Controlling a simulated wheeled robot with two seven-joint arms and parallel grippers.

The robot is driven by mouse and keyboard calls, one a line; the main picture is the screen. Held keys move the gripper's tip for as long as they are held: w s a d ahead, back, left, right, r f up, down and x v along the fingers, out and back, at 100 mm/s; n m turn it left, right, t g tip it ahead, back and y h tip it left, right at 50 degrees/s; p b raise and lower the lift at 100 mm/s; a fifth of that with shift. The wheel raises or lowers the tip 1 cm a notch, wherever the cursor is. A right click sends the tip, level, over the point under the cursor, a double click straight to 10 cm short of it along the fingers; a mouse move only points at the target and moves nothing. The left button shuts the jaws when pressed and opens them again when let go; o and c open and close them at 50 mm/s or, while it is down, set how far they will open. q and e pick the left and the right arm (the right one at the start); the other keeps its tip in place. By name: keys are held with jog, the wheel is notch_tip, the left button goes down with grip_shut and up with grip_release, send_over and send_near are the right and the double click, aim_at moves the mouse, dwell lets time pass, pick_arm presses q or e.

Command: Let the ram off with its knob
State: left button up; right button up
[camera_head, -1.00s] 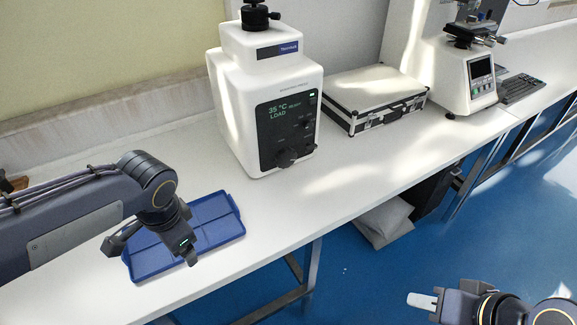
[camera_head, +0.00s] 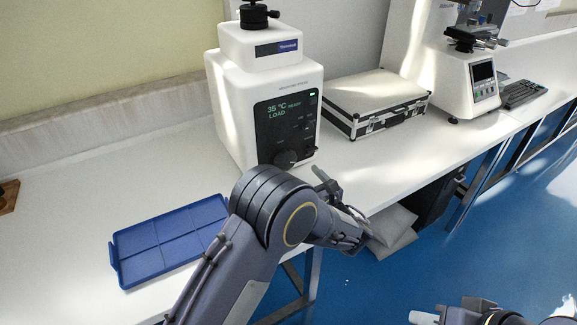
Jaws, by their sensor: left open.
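A white press-like machine (camera_head: 228,105) stands on the bench, with a dark front panel reading "35 °C READY LOAD". A black knob (camera_head: 287,158) sits at the bottom of this panel, partly hidden by my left arm's elbow region. Another black knob-like fitting (camera_head: 258,14) tops the machine. I cannot tell from labels which one belongs to the ram. My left gripper (camera_head: 338,205) is open and empty, right of and below the panel knob, near the bench's front edge and apart from the machine. My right gripper (camera_head: 424,317) is at the bottom edge, mostly cut off.
A blue compartmented tray (camera_head: 160,240) lies empty on the bench at left. A silver-edged case (camera_head: 372,95) stands right of the machine. A second tester (camera_head: 468,75) and a keyboard (camera_head: 521,92) are farther right. The bench between tray and machine is clear.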

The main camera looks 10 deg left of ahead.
aim_at(288, 162)
pick_arm(q)
jog(key=x, duration=0.7)
jog(key=shift+a+p, duration=0.1)
jog(key=shift+p, duration=0.2)
jog(key=c, duration=1)
jog(key=shift+o, duration=0.2)
jog(key=shift+f+n+b, duration=0.1)
jog(key=shift+n+b, duration=0.2)
jog(key=shift+b, duration=0.15)
jog(key=n+b, duration=0.2)
jog(key=b, duration=0.1)
jog(key=n+b, duration=0.2)
jog(key=b, duration=0.2)
jog(key=n+b, duration=0.2)
jog(key=b, duration=0.2)
jog(key=shift+f+n, duration=0.25)
jog(key=shift+n, duration=0.15)
jog(key=n+b, duration=0.4)
jog(key=b, duration=0.2)
jog(key=n+b, duration=0.4)
jog(key=b, duration=0.1)
jog(key=shift+w+r+n+b, duration=0.1)
jog(key=shift+r+n+b, duration=0.15)
jog(key=shift+n+b, duration=0.1)
jog(key=shift+r+n+b, duration=0.2)
jog(key=shift+n+b, duration=0.65)
jog(key=shift+b, duration=0.05)
